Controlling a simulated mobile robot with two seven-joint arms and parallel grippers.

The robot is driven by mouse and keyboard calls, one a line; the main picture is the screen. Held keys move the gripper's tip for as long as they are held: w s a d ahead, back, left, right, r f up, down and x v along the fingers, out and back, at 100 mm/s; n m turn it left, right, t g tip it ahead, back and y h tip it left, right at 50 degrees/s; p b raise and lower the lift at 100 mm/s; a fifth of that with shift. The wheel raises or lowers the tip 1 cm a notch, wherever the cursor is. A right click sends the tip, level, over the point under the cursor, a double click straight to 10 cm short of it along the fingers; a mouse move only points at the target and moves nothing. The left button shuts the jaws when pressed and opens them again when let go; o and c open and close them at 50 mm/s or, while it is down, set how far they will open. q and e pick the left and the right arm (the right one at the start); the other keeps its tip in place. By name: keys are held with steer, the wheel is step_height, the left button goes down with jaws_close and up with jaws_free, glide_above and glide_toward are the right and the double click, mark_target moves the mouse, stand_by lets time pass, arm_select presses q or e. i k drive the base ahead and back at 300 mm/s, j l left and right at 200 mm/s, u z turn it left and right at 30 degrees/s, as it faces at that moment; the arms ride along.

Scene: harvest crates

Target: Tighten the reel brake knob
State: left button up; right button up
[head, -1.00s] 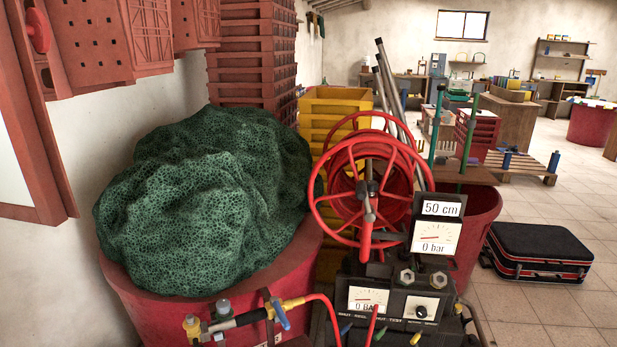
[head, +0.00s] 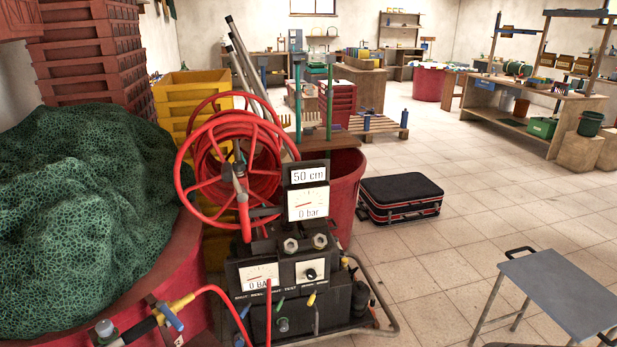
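A red hose reel (head: 181,186) with a spoked wheel stands on a black machine (head: 335,297) left of centre. A grey and black fitting (head: 239,172) sits at the reel's hub, above a red upright. I cannot tell whether this fitting is the brake knob. A round black knob (head: 310,274) is on a white plate on the machine's front panel. Neither of my grippers is in view.
A red tub (head: 190,245) with green netting (head: 75,215) stands left. A hose valve (head: 160,318) is in front of it. A black suitcase (head: 400,197) lies on the floor to the right. A grey stool (head: 565,295) is at the front right. The tiled floor between is mostly clear.

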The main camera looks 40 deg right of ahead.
mark_target(239, 166)
steer(key=z, duration=1.2)
steer(key=i+l+u, duration=0.2)
steer(key=l, duration=0.3)
steer(key=i, duration=0.05)
